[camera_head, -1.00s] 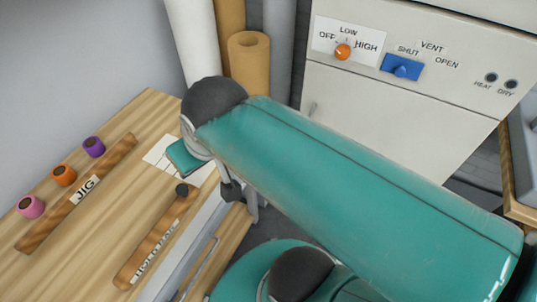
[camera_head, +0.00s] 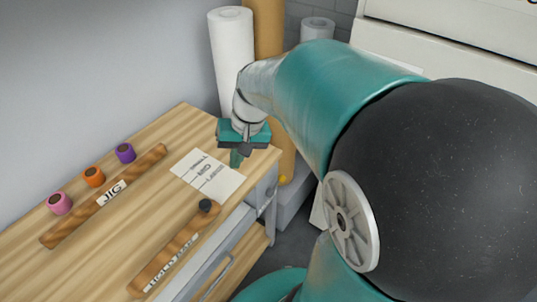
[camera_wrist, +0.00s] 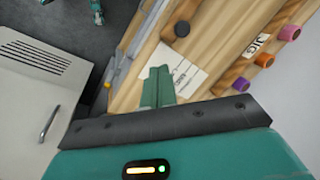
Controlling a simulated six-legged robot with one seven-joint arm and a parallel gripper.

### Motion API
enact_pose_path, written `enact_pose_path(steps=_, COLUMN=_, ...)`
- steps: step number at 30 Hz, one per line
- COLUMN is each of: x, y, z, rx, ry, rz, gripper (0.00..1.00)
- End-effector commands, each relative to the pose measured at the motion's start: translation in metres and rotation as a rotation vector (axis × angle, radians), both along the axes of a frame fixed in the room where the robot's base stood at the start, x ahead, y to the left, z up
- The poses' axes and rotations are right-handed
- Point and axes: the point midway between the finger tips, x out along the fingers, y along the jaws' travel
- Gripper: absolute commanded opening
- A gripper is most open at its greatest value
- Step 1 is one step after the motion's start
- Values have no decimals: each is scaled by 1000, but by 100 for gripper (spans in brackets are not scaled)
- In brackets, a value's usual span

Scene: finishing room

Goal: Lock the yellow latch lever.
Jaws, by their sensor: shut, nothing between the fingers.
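A small yellow spot (camera_head: 283,180) shows low beside the right end of the wooden bench in the head view. It may be part of the yellow latch lever, but it is too small to tell its shape or position. My gripper (camera_head: 237,158) is over the far right corner of the bench, above and to the left of that spot. In the wrist view its two green fingers (camera_wrist: 158,74) are together and empty, in front of a printed white card. No lever can be made out clearly in the wrist view.
The bench (camera_head: 160,125) carries the white card (camera_head: 208,175), a JIG bar (camera_head: 105,195), a HOLD bar (camera_head: 175,250) with a black knob, and pink, orange and purple pegs. Upright rolls (camera_head: 232,60) stand behind. A pale cabinet (camera_wrist: 35,80) stands right of the bench.

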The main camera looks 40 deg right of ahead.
Motion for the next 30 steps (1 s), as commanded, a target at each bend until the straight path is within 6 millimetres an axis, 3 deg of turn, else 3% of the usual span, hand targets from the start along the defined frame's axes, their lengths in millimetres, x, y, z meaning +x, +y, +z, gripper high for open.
enact_pose_path(steps=6, x=30, y=-47, z=-52, rx=215, ry=107, rz=-157, gripper=0)
enact_pose_path(steps=15, x=53, y=-117, z=-130, rx=546, ry=157, rz=-385, gripper=0)
enact_pose_path(steps=23, x=52, y=-182, z=-206, rx=854, ry=113, rz=-606, gripper=0)
enact_pose_path(steps=30, x=34, y=-240, z=-281, rx=1135, ry=-3, rz=-825, gripper=0)
